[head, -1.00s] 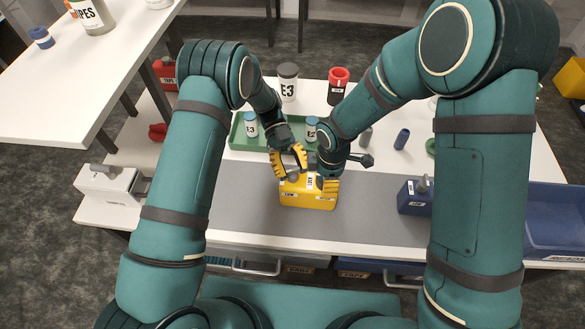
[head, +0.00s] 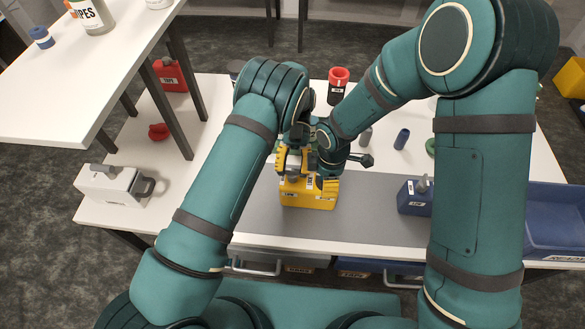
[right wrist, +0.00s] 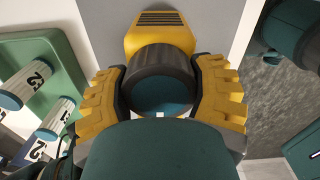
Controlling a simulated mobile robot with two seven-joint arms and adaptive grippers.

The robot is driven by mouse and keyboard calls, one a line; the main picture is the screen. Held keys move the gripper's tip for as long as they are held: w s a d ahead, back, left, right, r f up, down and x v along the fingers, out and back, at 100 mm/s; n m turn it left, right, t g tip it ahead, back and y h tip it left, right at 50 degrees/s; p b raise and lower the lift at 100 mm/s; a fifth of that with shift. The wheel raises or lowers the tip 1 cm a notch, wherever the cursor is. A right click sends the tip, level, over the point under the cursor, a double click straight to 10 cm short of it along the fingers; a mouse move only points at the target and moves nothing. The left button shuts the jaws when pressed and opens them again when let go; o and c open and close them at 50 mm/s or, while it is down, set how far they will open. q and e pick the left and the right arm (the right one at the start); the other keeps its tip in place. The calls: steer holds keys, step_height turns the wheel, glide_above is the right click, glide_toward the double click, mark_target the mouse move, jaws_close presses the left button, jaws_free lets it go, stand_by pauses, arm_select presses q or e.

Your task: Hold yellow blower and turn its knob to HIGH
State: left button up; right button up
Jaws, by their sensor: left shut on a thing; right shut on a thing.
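The yellow blower (head: 310,200) stands upright on the grey mat near the middle of the bench in the head view. My right gripper (head: 327,183) is at its right upper side, shut on it. In the right wrist view the yellow body (right wrist: 165,28) shows, and the two yellow fingers (right wrist: 165,95) close around a dark round part of it. My left gripper (head: 292,162) is shut over the blower's upper left, on a grey part that looks like the knob. The fingers hide most of this part, and its setting cannot be read.
A blue blower (head: 414,199) stands to the right, a white one (head: 112,187) to the left. The green tray (right wrist: 60,58) with bottles shows in the right wrist view. The front mat (head: 368,215) is clear.

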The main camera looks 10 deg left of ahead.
stand_by(0.3)
arm_select(q)
steer(key=o, duration=1.2)
